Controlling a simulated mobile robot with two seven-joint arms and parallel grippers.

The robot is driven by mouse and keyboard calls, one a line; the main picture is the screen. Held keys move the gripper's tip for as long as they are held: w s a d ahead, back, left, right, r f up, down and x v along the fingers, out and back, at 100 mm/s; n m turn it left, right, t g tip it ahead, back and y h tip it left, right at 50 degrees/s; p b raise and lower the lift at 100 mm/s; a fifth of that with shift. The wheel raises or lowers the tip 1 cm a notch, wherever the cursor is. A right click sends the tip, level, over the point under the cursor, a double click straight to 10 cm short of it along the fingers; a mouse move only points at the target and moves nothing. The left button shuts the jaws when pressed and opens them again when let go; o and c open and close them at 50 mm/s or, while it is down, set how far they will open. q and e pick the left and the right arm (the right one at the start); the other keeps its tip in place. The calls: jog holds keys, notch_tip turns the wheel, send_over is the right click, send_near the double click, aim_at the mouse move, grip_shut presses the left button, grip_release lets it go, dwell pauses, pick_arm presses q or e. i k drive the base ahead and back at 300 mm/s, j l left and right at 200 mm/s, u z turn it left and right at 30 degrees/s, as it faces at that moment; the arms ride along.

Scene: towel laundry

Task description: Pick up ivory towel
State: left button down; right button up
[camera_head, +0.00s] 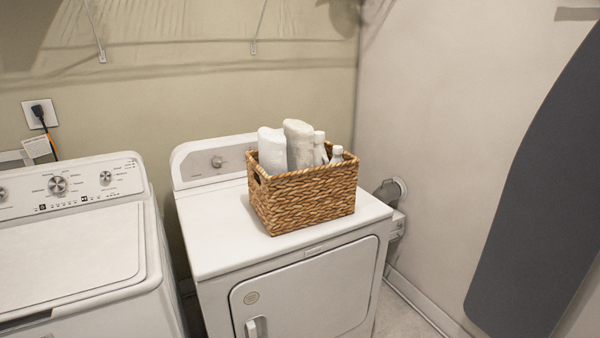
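A woven wicker basket (305,200) stands on top of the white dryer (215,235). Two rolled towels stand upright in it and stick out above its rim. The left one is a bright white towel (272,150). The one beside it is a slightly creamier, ivory-looking towel (299,142), farther back and partly overlapped. Their lower parts are hidden by the basket wall. Neither of my grippers is in view.
Two white bottles, one taller (320,148) and one shorter (337,154), stand in the basket right of the towels. A white washer (80,250) is at the left. A dark ironing board (545,200) is at the right. The dryer top in front of the basket is clear.

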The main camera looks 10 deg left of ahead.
aim_at(299, 135)
jog(key=i+l, duration=0.3)
jog(key=i+l+u, duration=0.15)
jog(key=i+l, duration=0.45)
jog(key=l, duration=0.2)
jog(key=i+l+u, duration=0.15)
jog(key=l, duration=0.25)
jog(key=i+l, duration=0.4)
jog(key=u, duration=0.05)
